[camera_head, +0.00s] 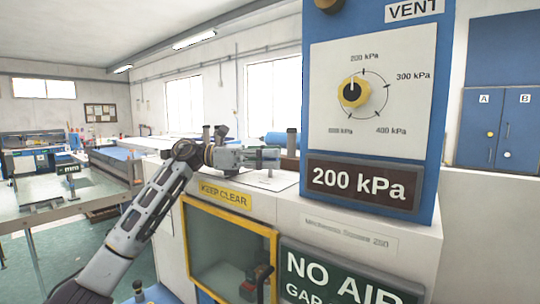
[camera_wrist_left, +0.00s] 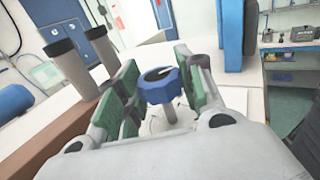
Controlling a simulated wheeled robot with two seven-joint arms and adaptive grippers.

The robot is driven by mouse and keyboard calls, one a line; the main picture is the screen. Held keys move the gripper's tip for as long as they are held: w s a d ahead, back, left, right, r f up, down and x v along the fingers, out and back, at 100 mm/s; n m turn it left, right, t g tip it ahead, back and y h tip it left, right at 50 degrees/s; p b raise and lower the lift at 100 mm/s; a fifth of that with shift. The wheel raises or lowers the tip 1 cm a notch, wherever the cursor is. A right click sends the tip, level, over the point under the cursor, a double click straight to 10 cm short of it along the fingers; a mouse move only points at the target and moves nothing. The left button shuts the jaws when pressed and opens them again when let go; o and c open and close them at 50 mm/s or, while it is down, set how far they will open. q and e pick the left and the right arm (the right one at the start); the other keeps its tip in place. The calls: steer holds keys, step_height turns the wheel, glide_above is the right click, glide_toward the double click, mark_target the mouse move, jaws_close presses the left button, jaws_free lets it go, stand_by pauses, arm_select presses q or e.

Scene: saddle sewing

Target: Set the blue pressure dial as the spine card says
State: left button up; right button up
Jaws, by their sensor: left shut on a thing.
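A blue knob (camera_wrist_left: 158,85) with a dark face and a light pointer mark stands on a short grey stem between my left gripper's green pads in the left wrist view. My left gripper (camera_wrist_left: 157,92) is shut on this knob. In the head view my left gripper (camera_head: 262,158) is over the machine's white top and the knob is hidden. A yellow dial with a black knob (camera_head: 354,91) is on the upright panel, its pointer up towards 200 kPa. The display (camera_head: 363,182) below it reads 200 kPa. I cannot make out a spine card. My right gripper is not in view.
The blue upright housing (camera_head: 428,100) stands right of my left gripper. A yellow-framed window (camera_head: 228,250) and a NO AIR sign (camera_head: 345,285) are on the front. Two grey posts with dark tops (camera_wrist_left: 70,62) stand left of the fingers in the left wrist view.

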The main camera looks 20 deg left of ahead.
arm_select(q)
steer(key=shift+m+g, duration=0.4)
steer(key=shift+g, duration=0.2)
steer(key=o, duration=1)
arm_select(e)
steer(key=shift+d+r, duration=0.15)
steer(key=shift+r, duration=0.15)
arm_select(q)
steer(key=shift+s+a, duration=0.2)
steer(key=shift+a, duration=1.8)
steer(key=shift+s+a, duration=0.2)
steer(key=shift+a, duration=1.8)
steer(key=shift+s+a, duration=0.2)
steer(key=shift+a, duration=1.8)
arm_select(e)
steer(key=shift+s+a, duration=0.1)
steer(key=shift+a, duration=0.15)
